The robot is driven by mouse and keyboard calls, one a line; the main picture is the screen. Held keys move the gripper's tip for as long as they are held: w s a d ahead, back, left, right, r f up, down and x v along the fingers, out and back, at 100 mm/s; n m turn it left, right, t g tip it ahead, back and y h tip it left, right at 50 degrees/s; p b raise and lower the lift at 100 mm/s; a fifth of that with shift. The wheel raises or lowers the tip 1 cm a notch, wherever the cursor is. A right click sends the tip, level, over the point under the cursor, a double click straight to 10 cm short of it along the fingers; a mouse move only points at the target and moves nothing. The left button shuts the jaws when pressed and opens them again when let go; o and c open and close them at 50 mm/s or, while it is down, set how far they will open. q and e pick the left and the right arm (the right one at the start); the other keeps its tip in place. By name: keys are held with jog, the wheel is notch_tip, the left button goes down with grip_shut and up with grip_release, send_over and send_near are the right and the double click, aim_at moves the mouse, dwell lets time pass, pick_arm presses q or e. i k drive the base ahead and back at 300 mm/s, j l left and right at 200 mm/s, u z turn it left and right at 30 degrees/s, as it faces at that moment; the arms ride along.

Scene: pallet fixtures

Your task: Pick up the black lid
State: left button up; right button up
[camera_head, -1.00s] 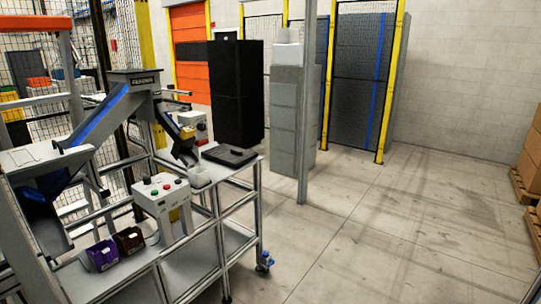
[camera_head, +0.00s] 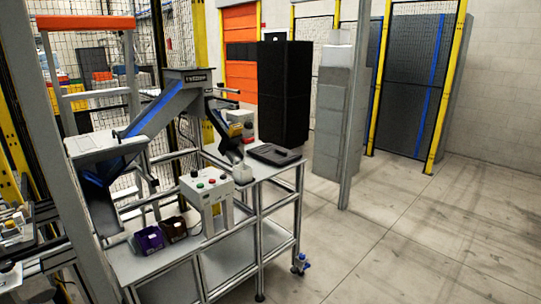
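A flat black piece with a raised rim, which looks like the black lid (camera_head: 275,154), lies on the right end of the metal workbench (camera_head: 292,171). A small light-grey open container (camera_head: 242,173) stands just left of it on the bench. A tall black stack (camera_head: 284,95) stands on the floor behind the bench; I cannot tell whether it has a separate lid on top. Neither of my grippers is in view.
Floor at right is clear.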

aim_at(275, 154)
jog(key=i+l+u, duration=0.25)
jog(key=i, duration=0.2)
jog(key=i+l+u, duration=0.25)
jog(key=i, duration=0.2)
jog(key=i+l+u, duration=0.2)
jog(key=i+l, duration=0.2)
jog(key=i+l+u, duration=0.25)
jog(key=l, duration=0.25)
jog(key=i+l+u, duration=0.25)
jog(key=i+l, duration=0.2)
jog(key=i+l+u, duration=0.25)
jog(key=l, duration=0.45)
jog(key=i+l+u, duration=0.25)
jog(key=l, duration=0.35)
jog(key=i+l+u, duration=0.2)
jog(key=l, duration=0.45)
jog(key=k, duration=0.05)
